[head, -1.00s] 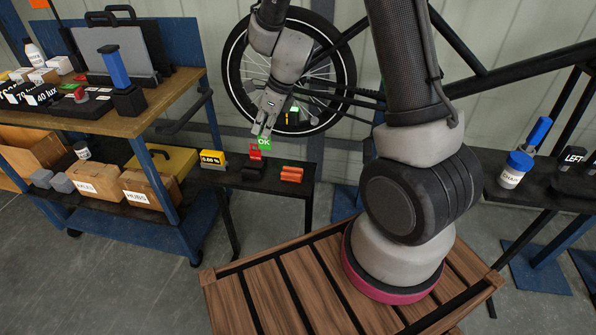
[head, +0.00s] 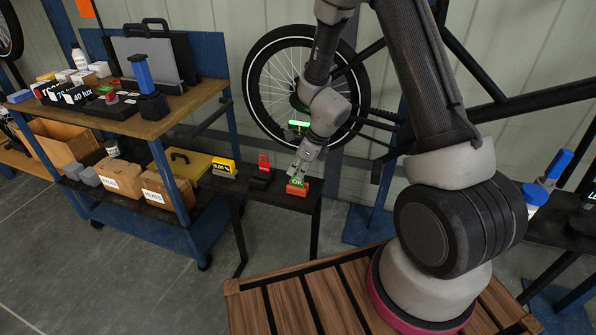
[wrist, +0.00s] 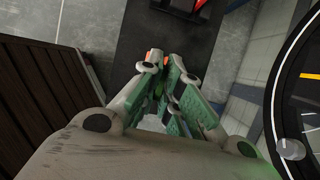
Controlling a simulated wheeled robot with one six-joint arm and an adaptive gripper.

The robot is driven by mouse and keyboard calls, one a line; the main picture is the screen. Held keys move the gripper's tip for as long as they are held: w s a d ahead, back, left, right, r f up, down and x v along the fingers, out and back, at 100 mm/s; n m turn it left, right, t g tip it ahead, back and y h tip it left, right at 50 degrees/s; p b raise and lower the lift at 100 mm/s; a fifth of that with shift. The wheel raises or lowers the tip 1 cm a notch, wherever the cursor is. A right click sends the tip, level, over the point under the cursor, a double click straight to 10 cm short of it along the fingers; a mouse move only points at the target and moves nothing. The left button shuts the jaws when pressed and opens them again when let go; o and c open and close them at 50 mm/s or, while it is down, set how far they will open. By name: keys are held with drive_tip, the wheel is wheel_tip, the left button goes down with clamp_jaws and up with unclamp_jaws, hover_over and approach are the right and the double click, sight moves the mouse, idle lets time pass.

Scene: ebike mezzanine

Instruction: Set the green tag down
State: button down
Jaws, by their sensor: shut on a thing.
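The green tag (head: 298,182), marked OK, hangs at the tips of my gripper (head: 301,172), which is shut on it. In the head view it overlaps the orange-red block (head: 297,190) on the small dark table (head: 236,185); I cannot tell whether it touches the block. In the wrist view my gripper (wrist: 162,65) points down over the dark surface, with a bit of green between the fingers and orange just beyond the tips. The fingers hide most of the tag there.
A red tag stands in a black holder (head: 261,178) left of the orange-red block, and a yellow display (head: 224,168) is further left. A wheel (head: 280,85) stands behind the table. A blue workbench (head: 160,125) is at left, a slatted wooden surface (head: 318,295) in front.

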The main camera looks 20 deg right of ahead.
drive_tip(key=shift+f, duration=0.2)
drive_tip(key=c, duration=2.1)
unclamp_jaws()
drive_tip(key=shift+f, duration=0.1)
drive_tip(key=o, duration=0.5)
drive_tip(key=shift+c, duration=0.2)
drive_tip(key=s+d+r+n, duration=0.3)
drive_tip(key=s+r+n, duration=0.1)
drive_tip(key=r, duration=0.7)
drive_tip(key=s+d+r+n, duration=0.3)
drive_tip(key=s+r, duration=0.1)
drive_tip(key=r, duration=0.6)
drive_tip(key=s+d+r+n+h, duration=0.1)
drive_tip(key=s+d+r+n, duration=0.2)
drive_tip(key=s+n, duration=0.3)
drive_tip(key=s+d+r+n+t+h, duration=0.1)
drive_tip(key=s+d+r+n, duration=0.2)
drive_tip(key=s+r+n, duration=0.2)
drive_tip(key=s+d+r+n+h, duration=0.1)
drive_tip(key=s+d+r+n, duration=0.2)
drive_tip(key=s+n, duration=0.4)
drive_tip(key=shift+s+r+t+h, duration=0.25)
drive_tip(key=shift+r+t+h, duration=0.05)
drive_tip(key=shift+r, duration=0.4)
